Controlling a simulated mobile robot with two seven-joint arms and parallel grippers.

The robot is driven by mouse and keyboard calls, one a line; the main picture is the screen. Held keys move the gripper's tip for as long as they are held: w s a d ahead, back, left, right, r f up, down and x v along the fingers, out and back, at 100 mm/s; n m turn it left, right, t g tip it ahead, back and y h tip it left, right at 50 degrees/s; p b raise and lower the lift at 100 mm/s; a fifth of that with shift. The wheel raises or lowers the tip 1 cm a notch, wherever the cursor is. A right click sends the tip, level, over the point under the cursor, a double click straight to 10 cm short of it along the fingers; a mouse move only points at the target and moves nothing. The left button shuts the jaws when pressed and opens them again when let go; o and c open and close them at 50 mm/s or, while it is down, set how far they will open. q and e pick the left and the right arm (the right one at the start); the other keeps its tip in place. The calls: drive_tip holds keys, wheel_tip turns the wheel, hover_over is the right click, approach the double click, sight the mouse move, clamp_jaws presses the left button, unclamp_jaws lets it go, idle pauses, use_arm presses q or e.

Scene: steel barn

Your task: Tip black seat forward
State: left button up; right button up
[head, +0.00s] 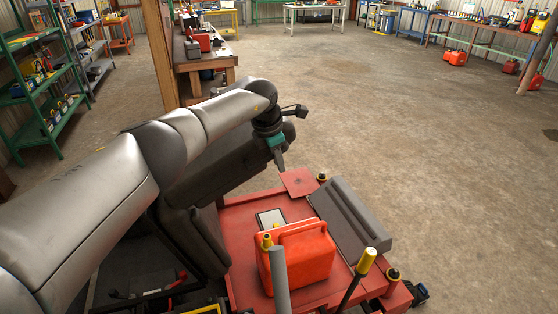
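The black seat (226,160) is a thick dark padded cushion, tilted, with its right end near the red deck. A second dark padded block (196,240), which looks like another part of the seat, stands below it at the left edge of the deck. My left arm crosses in front and hides part of the seat. My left gripper (280,163) points down at the seat's right end, above the deck; whether it touches the seat I cannot tell. Its fingers are too small and overlapped to judge their opening. My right gripper is not in view.
The red machine deck (240,215) carries a red fuel can (303,258), a grey ribbed cover (349,220) and yellow-topped levers (366,262). A wooden post and workbench (205,62) stand behind. Green shelving (40,85) is at left. The concrete floor at right is clear.

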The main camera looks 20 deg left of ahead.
use_arm(q)
drive_tip(key=shift+o, duration=0.5)
drive_tip(key=shift+r, duration=0.1)
drive_tip(key=shift+s+a+r, duration=0.1)
drive_tip(key=shift+s+r, duration=0.1)
drive_tip(key=shift+r, duration=0.4)
drive_tip(key=b+v, duration=0.1)
drive_tip(key=v, duration=1.3)
drive_tip(key=shift+s+f, duration=0.1)
drive_tip(key=shift+f, duration=0.05)
